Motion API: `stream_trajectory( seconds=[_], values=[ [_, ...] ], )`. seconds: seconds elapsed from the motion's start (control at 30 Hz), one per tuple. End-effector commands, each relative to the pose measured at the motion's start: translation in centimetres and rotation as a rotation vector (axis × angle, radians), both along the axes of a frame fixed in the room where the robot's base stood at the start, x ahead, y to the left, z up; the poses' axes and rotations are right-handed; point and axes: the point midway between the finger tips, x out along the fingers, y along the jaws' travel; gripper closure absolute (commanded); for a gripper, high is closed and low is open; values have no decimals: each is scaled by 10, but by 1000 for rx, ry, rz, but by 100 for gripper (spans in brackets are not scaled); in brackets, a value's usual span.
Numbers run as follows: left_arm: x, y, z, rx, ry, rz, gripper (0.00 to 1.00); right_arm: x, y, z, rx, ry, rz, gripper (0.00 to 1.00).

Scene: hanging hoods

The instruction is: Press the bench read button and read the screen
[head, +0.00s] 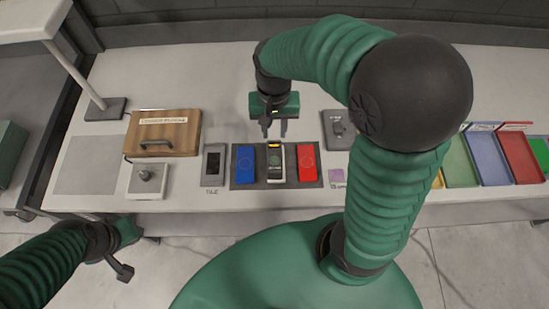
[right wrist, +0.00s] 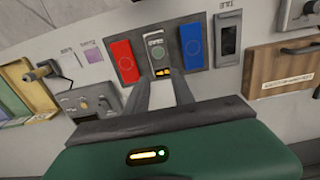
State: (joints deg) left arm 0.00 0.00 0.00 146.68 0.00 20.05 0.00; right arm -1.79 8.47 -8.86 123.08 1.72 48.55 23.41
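A handheld-looking device (head: 274,163) lies on a dark mat (head: 239,183), between a blue tile (head: 246,163) and a red tile (head: 307,162). The display text is too small to read. In the right wrist view the fingers (right wrist: 166,95) reach toward the device's display end. My left gripper (head: 123,265) hangs at lower left, off the bench.
A grey unit with a dark window (head: 213,164), labelled on the bench, stands left of the mat. Further left are a knob box (head: 147,180) and a wooden box with a handle (head: 163,133). A grey panel (head: 338,130) and coloured trays (head: 488,158) lie right.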

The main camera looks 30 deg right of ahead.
Motion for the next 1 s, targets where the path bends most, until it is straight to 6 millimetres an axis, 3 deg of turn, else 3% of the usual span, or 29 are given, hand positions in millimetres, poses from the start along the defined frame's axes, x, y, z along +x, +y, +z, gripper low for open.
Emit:
stream_trajectory(
  seconds=[0.03,0.2,1.0],
  values=[
    [0,0,0,0,0,0,100,0,0,0,0,0,0,78],
    [0,0,0,0,0,0,100,0,0,0,0,0,0,100],
    [0,0,0,0,0,0,100,0,0,0,0,0,0,100]
  ],
)
